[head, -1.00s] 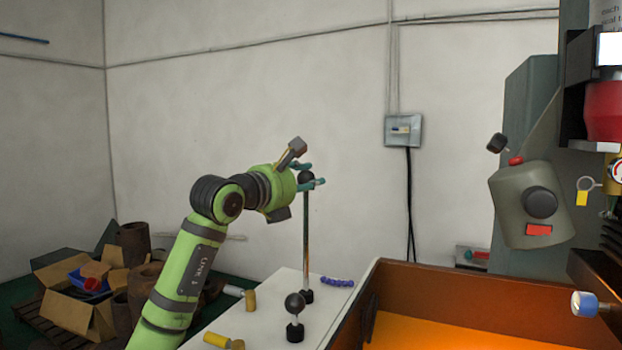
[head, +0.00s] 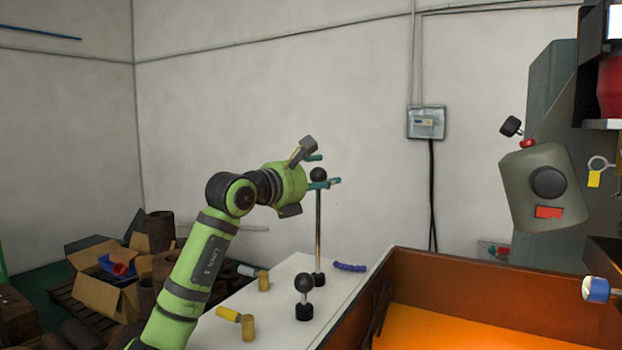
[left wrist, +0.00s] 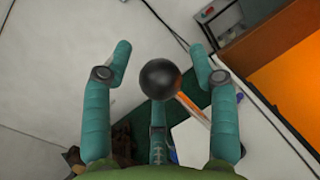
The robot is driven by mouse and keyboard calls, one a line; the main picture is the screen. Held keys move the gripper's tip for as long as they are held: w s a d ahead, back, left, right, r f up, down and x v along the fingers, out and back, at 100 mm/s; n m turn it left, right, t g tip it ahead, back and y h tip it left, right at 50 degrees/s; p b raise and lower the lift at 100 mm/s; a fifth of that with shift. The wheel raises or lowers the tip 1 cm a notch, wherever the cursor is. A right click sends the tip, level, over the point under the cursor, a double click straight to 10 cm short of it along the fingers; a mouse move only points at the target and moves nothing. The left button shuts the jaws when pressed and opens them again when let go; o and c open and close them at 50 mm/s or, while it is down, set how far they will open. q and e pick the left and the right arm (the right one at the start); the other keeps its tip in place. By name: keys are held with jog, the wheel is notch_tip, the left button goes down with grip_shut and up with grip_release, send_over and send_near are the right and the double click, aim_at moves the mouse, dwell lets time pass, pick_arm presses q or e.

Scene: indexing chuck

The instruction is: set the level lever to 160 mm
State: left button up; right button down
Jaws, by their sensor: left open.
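A tall upright lever, a metal rod (head: 318,232) with a black ball knob (head: 318,175), stands on the white surface in the head view. My left gripper (head: 325,170) is open at its top, with teal fingers either side of the knob. In the left wrist view the knob (left wrist: 160,79) lies between the spread fingers of the left gripper (left wrist: 160,52), with visible gaps on both sides. A shorter lever with a black ball (head: 303,284) stands nearer the camera. No millimetre scale is readable. My right gripper is not in view.
The white bench top (head: 272,318) holds yellow-ended handles (head: 248,327) and a purple coiled piece (head: 350,267). A brown tray (head: 450,272) with an orange floor stands to the right. A grey machine head (head: 545,190) hangs at far right. Boxes (head: 108,297) lie at left.

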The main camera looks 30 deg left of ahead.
pick_arm(q)
jog(key=s+a, duration=0.1)
jog(key=s, duration=1)
jog(key=shift+s+a, duration=0.3)
jog(key=shift+s, duration=0.05)
